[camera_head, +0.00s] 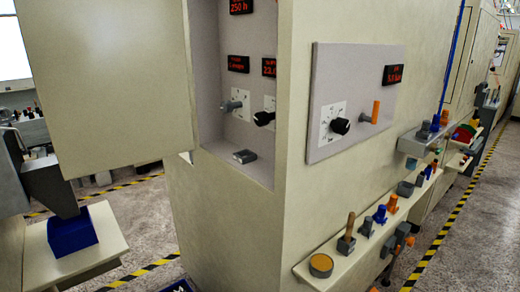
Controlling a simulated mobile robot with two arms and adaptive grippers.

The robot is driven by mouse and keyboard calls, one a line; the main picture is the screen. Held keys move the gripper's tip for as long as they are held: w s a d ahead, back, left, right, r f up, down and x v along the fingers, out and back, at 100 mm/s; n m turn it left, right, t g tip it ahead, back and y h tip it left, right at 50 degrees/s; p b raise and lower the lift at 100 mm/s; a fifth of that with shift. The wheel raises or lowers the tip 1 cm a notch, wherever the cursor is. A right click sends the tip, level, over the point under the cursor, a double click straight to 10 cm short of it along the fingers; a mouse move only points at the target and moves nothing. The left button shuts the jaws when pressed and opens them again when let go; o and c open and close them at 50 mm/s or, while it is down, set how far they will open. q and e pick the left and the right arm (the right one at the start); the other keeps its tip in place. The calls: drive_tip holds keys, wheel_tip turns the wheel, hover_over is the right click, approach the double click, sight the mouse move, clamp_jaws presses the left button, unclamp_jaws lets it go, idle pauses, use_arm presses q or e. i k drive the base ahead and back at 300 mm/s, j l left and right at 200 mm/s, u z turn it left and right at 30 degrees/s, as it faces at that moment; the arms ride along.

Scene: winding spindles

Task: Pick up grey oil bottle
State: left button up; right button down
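No object can be told for certain as the grey oil bottle. Several small grey things stand on the long cream shelf (330,262) at the right. One is a grey piece (365,228) beside a blue one (380,215), another a grey block (405,188) farther back. On the grey upper shelf (412,147) stands a further small grey item (424,130). They are too small to identify. Neither of my grippers shows in this view.
A large cream cabinet (225,220) with an open door panel (110,85) fills the middle. A blue box (72,233) is on a cream ledge (115,240) at left. The floor (480,230) at right, beyond yellow-black tape, looks clear.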

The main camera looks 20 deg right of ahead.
sight(420, 183)
drive_tip(key=i+z, duration=0.2)
drive_tip(key=z, duration=1.55)
drive_tip(key=i+l+u, duration=0.2)
drive_tip(key=u, duration=0.2)
drive_tip(key=i+l+u, duration=0.15)
drive_tip(key=l+u, duration=0.2)
drive_tip(key=i+l+u, duration=0.1)
drive_tip(key=l+u, duration=0.15)
drive_tip(key=u, duration=0.15)
drive_tip(key=l+u, duration=0.4)
drive_tip(key=i+j, duration=0.05)
